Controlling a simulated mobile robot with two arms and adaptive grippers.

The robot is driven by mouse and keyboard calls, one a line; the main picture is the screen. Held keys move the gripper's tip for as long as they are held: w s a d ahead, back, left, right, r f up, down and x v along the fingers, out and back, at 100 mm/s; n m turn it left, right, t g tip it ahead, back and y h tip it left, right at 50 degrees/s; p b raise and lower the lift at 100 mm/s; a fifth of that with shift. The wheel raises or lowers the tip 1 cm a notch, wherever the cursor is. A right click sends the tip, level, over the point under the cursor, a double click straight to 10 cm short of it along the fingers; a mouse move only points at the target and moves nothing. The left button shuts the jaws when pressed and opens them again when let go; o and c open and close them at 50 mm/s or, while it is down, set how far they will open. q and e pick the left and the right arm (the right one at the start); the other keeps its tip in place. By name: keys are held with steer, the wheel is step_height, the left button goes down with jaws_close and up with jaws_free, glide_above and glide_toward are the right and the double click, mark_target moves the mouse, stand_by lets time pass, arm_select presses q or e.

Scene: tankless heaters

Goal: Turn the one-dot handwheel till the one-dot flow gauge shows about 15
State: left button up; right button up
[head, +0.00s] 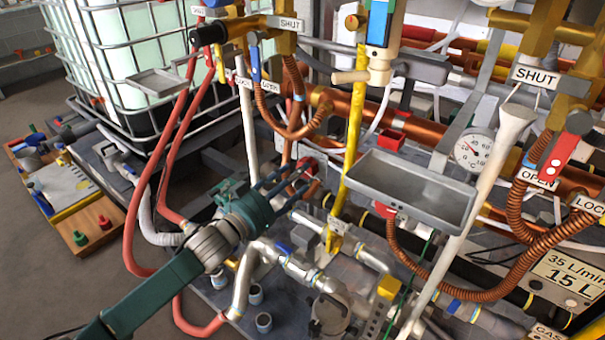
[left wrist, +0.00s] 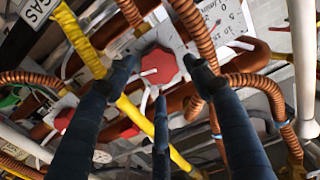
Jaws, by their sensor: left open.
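A red handwheel (left wrist: 160,68) with a pale bar across its middle sits between my left gripper's fingertips in the left wrist view. In the head view a red wheel (head: 308,165) shows just beyond the fingers. My left gripper (head: 290,182) is open, its fingers spread around the wheel; I cannot tell whether they touch it. A white gauge face (left wrist: 222,22) with a scale is partly visible beside the wheel at the top of the left wrist view, cut off, and its reading is unclear. No dot marking is readable. My right gripper is out of view.
A yellow pipe (head: 354,130) runs upright just right of the fingers. A grey tray (head: 410,190) and a round °C gauge (head: 472,150) stand farther right. Red hoses (head: 135,210) hang at left. Coiled copper hoses (left wrist: 200,30) crowd the wheel.

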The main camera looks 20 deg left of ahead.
arm_select(q)
steer(key=x, duration=0.3)
steer(key=shift+w+d, duration=0.1)
steer(key=shift+w, duration=0.15)
steer(key=c, duration=0.9)
steer(key=shift+r, duration=0.1)
